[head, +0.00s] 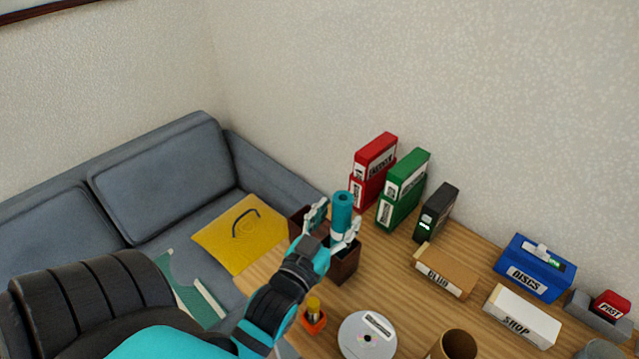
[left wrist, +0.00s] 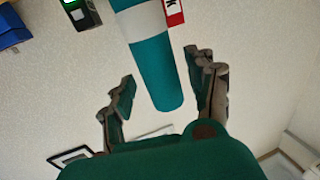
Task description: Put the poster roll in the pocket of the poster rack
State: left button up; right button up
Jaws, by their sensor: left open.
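The teal poster roll (head: 342,212) stands upright on the table, with its lower part hidden behind my left gripper (head: 330,232). The dark brown poster rack (head: 345,266) shows on both sides of that gripper, and the roll rises from among its parts. I cannot see the roll's lower end or how deep it sits. In the left wrist view the roll (left wrist: 152,55) has a white band and lies between the open fingers (left wrist: 162,90), with a gap on each side. My right gripper is out of view.
Red (head: 372,170) and green (head: 403,190) binders and a black box (head: 436,212) stand behind the rack. A disc (head: 367,336), an orange-based object (head: 313,318) and a cardboard tube (head: 455,345) are in front. Cartons and a blue disc box (head: 535,268) are at right; a sofa is left.

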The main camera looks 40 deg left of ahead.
pick_arm(q)
jog(key=s+d+b, duration=0.1)
jog(key=s+b, duration=0.1)
jog(key=s, duration=0.7)
jog(key=shift+s+d, duration=0.35)
jog(key=shift+s, duration=0.05)
